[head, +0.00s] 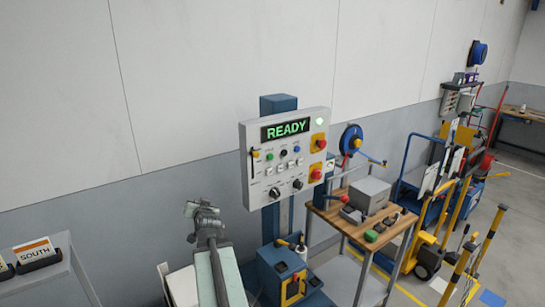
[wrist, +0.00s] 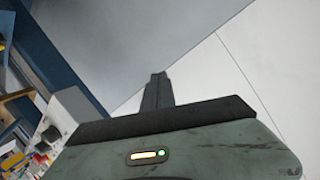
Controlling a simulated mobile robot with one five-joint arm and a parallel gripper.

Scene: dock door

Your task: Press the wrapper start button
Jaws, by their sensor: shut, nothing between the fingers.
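The wrapper control panel (head: 252,180) is a light grey box on a blue post, with a lit READY display (head: 286,128). A green button (head: 269,157), a black button (head: 283,152) and a blue button (head: 297,149) sit in a row below the display. Their labels are too small to read, so I cannot confirm which is start; green looks likeliest. My gripper (head: 191,208) is left of the panel and lower, apart from it. In the wrist view my gripper (wrist: 158,76) is shut and empty, in front of bare wall. Part of the panel (wrist: 70,104) shows at the left.
Two red mushroom buttons on yellow plates, the upper (head: 318,142) and lower (head: 317,171), are on the panel's right side. A lever (head: 253,156) is at its left. A wooden-topped bench (head: 374,233) stands to the right. The wall (head: 190,80) behind is bare.

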